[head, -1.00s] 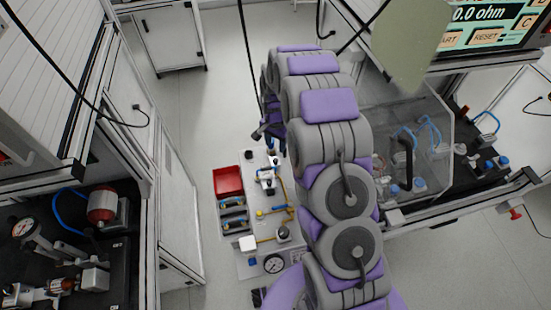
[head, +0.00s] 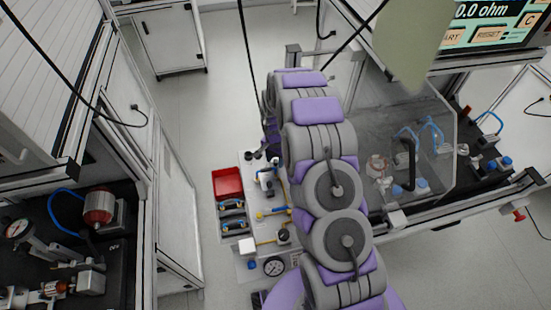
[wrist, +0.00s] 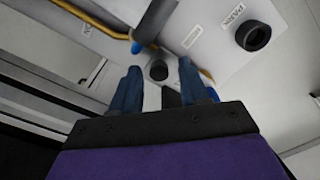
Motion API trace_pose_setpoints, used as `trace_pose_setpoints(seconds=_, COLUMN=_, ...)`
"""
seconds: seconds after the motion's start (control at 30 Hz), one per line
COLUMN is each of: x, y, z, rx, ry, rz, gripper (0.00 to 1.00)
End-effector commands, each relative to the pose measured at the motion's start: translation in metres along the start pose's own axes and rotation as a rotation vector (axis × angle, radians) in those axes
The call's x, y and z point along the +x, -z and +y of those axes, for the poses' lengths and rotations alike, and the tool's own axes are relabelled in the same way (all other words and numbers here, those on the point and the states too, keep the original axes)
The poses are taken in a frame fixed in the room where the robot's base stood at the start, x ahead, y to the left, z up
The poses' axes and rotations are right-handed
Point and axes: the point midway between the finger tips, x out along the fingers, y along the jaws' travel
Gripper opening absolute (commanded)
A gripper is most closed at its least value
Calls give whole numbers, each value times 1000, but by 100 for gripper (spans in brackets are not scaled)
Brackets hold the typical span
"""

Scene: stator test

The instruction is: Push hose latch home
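In the wrist view my gripper (wrist: 159,66) has two dark blue fingers apart, with nothing held between them. Beyond the fingertips is a pale panel (wrist: 222,42) with a short round black fitting (wrist: 158,71) framed between them. A black lever-like part (wrist: 155,20) with a blue end (wrist: 136,47) lies just beyond the fingers. A yellow hose (wrist: 100,27) runs in from upper left. I cannot tell for certain which part is the hose latch, or whether the fingers touch anything. In the head view my own arm hides the gripper.
A second round black fitting (wrist: 253,36) stands on the panel at right in the wrist view. In the head view a red bin (head: 228,182), a gauge (head: 274,266) and a white block (head: 247,245) stand beside the arm. A clear-covered bench is at right; open floor lies left.

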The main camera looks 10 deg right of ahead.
Motion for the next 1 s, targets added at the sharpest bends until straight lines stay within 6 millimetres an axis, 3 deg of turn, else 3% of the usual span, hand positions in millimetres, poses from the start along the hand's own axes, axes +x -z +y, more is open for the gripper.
trace_pose_setpoints(seconds=0.07, x=0, y=0, z=0, rx=0, ry=0, rz=0, gripper=36)
trace_pose_setpoints(seconds=0.43, x=0, y=0, z=0, rx=0, ry=0, rz=0, gripper=1)
trace_pose_setpoints(seconds=1.0, x=-1, y=5, z=-5, rx=0, ry=1, rz=2, gripper=0)
